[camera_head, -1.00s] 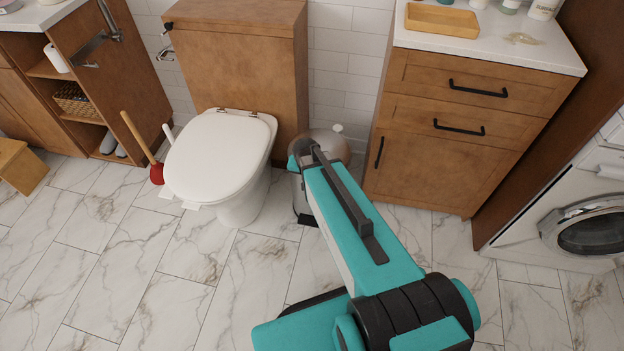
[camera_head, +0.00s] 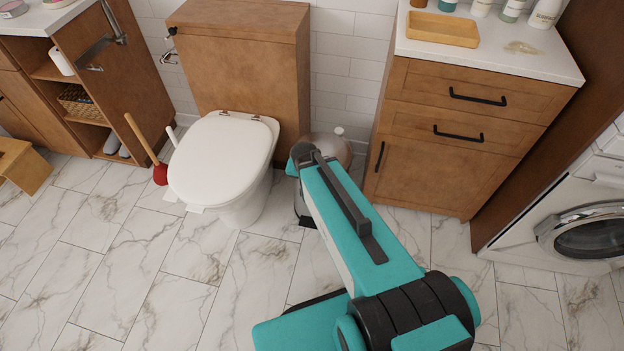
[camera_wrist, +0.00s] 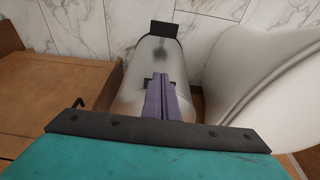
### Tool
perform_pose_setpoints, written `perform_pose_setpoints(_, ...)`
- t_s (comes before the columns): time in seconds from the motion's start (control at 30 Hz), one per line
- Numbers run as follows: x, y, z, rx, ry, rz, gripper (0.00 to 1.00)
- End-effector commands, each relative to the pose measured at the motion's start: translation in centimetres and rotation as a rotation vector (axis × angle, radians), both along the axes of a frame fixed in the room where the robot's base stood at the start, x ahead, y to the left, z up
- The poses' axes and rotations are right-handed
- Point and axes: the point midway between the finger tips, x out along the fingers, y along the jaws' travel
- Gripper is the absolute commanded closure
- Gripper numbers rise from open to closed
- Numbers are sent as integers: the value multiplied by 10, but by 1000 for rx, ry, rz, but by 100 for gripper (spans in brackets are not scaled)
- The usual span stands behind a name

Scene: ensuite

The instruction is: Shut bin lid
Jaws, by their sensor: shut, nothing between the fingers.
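The bin (camera_head: 303,205) is a metallic cylinder standing on the floor between the toilet and the wooden cabinet. Its rounded silvery top (camera_head: 338,148) shows behind the end of my arm, which hides much of the bin. I cannot tell how far the lid is raised. In the wrist view the bin's shiny wall (camera_wrist: 155,62) fills the middle, with a black part at its far end (camera_wrist: 167,29). My gripper (camera_wrist: 160,82) is shut and empty, its fingers in front of the bin. Contact cannot be told. In the head view the fingers are hidden.
The toilet (camera_head: 222,160) stands close left of the bin, with a red plunger (camera_head: 160,174) beyond it. The drawer cabinet (camera_head: 470,130) stands close right. A washing machine (camera_head: 590,232) is at the far right. The marble floor (camera_head: 150,290) in front is clear.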

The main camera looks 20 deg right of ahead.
Motion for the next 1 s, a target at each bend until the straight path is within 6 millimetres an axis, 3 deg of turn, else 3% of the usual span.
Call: perform_pose_setpoints(1.0,-35,21,14,-1,1,0,100)
